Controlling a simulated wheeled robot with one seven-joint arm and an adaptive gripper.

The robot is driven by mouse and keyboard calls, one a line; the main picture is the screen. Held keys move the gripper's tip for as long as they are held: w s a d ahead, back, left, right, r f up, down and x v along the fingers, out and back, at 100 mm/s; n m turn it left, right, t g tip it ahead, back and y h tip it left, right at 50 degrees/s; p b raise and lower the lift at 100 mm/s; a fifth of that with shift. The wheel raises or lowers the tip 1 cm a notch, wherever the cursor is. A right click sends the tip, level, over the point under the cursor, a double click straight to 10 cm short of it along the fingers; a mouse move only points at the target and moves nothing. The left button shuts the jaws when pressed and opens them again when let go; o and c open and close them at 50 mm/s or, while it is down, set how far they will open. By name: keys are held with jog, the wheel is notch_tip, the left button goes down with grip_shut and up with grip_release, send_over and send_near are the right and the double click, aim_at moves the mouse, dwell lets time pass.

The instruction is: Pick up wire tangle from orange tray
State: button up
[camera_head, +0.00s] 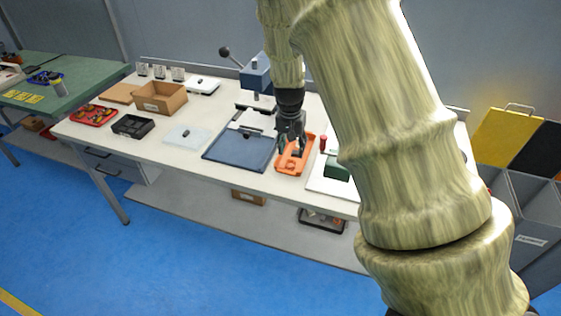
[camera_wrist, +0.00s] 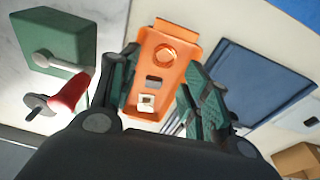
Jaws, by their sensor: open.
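The orange tray (camera_head: 283,169) lies on the white workbench; it also shows in the wrist view (camera_wrist: 182,34). In the wrist view, a copper-orange rounded loop (camera_wrist: 165,54) lies in its far part; it looks like the wire tangle, but its strands are too small to make out. A dark rectangular piece (camera_wrist: 153,82) and a pale square piece (camera_wrist: 147,101) lie nearer. My gripper (camera_head: 291,143) is over the tray, pointing down. In the wrist view its fingers (camera_wrist: 161,66) are spread on either side of the tray, with nothing held between them.
A dark blue mat (camera_head: 238,152) lies left of the tray. A green block (camera_head: 336,170) and a red-handled tool (camera_wrist: 70,93) are on the other side. A blue press (camera_head: 257,76) stands behind. A cardboard box (camera_head: 160,99) and a black tray (camera_head: 132,125) are farther left.

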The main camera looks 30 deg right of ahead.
jog(key=w, duration=0.2)
send_over(291, 163)
jog(key=f, duration=0.1)
jog(key=f+p, duration=0.1)
jog(key=f, duration=0.1)
jog(key=shift+w+a+f, duration=0.15)
jog(key=shift+a+f, duration=0.1)
jog(key=shift+a, duration=0.1)
jog(key=shift+s+f+p, duration=0.2)
jog(key=shift+f+p, duration=0.15)
jog(key=shift+f, duration=0.45)
jog(key=shift+d+f+p, duration=0.15)
jog(key=shift+f+p, duration=0.15)
jog(key=shift+f, duration=0.75)
jog(key=shift+d+f+p, duration=0.1)
jog(key=shift+f+p, duration=0.2)
jog(key=shift+f, duration=0.7)
jog(key=c, duration=0.6)
